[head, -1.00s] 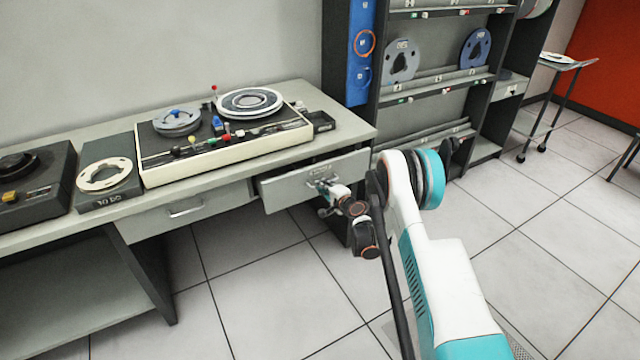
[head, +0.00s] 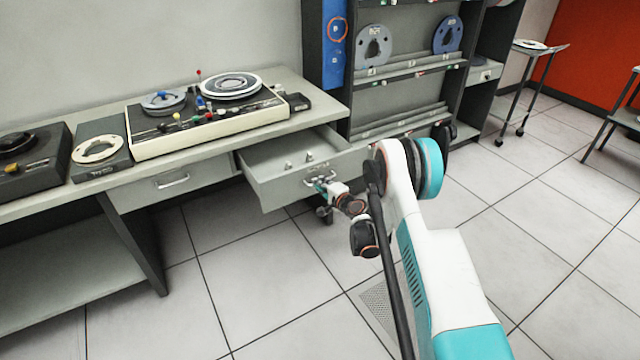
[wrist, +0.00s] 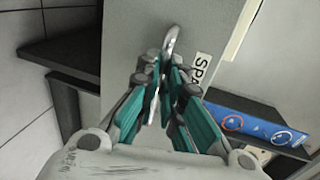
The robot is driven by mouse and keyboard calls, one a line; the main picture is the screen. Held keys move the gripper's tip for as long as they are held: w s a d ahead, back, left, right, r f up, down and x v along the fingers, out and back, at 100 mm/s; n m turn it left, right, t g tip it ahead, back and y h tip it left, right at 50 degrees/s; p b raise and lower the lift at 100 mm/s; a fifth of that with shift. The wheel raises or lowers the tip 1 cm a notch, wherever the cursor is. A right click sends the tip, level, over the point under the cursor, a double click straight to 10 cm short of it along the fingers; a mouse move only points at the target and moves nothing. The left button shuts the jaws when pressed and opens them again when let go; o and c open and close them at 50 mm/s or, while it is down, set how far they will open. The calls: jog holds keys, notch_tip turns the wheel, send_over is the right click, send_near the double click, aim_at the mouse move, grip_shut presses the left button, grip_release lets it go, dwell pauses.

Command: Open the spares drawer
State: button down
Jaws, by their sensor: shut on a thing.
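The spares drawer (head: 275,192) is the grey drawer at the right end of the bench in the head view. It stands well out from the bench, and a few small parts (head: 309,157) show inside. Its front (wrist: 150,22) fills the top middle of the wrist view, with a label (wrist: 201,66) reading "SPA", the rest cut off or hidden. My gripper (head: 322,184) is at the drawer front, shut on the metal handle (wrist: 171,45). The teal fingers (wrist: 165,95) lie on either side of the handle in the wrist view.
A second drawer (head: 170,184) to the left is closed. A tape deck (head: 205,125) and a reel unit (head: 98,155) stand on the bench. A reel shelf (head: 400,75) rises behind on the right. Tiled floor (head: 230,290) in front is clear.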

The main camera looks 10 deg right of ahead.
dwell(0.3)
jog(key=c, duration=1.8)
grip_release()
jog(key=shift+o, duration=0.2)
